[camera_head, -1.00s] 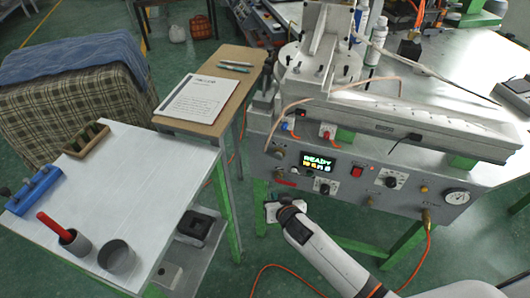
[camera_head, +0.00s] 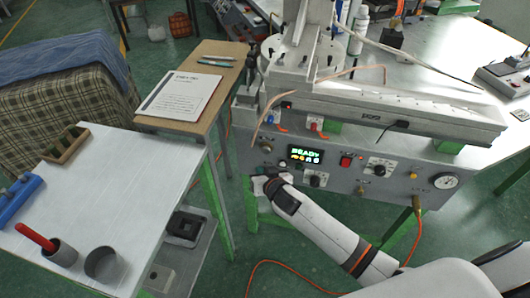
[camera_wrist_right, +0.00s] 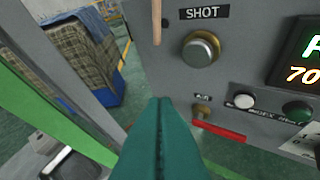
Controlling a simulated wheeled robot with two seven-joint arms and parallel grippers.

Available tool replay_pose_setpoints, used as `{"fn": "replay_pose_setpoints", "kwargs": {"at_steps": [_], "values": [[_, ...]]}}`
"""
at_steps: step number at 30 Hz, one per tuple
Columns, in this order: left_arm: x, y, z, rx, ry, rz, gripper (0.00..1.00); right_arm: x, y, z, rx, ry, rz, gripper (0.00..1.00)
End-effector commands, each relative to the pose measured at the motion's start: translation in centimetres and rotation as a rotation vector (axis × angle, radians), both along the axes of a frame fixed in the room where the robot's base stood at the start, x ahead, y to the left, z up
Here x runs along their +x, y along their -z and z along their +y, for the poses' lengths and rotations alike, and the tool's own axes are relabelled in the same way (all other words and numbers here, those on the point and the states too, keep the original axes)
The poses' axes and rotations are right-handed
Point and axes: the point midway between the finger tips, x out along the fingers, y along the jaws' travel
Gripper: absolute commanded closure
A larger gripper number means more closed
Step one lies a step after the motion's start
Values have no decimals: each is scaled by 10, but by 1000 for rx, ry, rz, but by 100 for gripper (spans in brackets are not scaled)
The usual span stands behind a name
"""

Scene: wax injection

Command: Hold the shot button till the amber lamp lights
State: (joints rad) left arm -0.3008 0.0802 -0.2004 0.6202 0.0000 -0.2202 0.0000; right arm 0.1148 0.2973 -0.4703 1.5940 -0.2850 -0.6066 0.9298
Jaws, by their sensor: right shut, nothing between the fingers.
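The shot button (camera_wrist_right: 198,52), a round grey cap in a brass ring under the label SHOT, is on the machine's grey front panel. It shows small in the head view (camera_head: 266,147). My right gripper (camera_wrist_right: 163,102) has teal fingers shut together and empty. Its tips lie below and left of the button in the wrist view, apart from it. In the head view the right gripper (camera_head: 262,183) is below the button at the panel's lower left. A small amber-coloured spot (camera_head: 413,175) is right on the panel; I cannot tell if it is lit. My left gripper is not in view.
The display (camera_head: 305,156) reads READY. A red switch (camera_head: 346,161), knobs and a gauge (camera_head: 445,181) are to its right. A red bar (camera_wrist_right: 221,131) is under the button. A white table (camera_head: 130,190) with cups stands left; an orange hose (camera_head: 290,263) lies on the floor.

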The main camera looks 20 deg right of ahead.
Motion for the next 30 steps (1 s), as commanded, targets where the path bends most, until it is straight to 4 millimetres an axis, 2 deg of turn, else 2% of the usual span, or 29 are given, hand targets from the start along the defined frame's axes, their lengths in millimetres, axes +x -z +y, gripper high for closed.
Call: {"fn": "replay_pose_setpoints", "kwargs": {"at_steps": [6, 12, 30], "values": [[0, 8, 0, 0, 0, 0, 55, 26, 1, -17, -1, 1, -1, 100], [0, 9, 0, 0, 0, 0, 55, 39, 0, -25, 1, 1, -1, 100], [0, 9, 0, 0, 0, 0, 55, 42, 0, -28, 1, 0, 0, 100]]}}
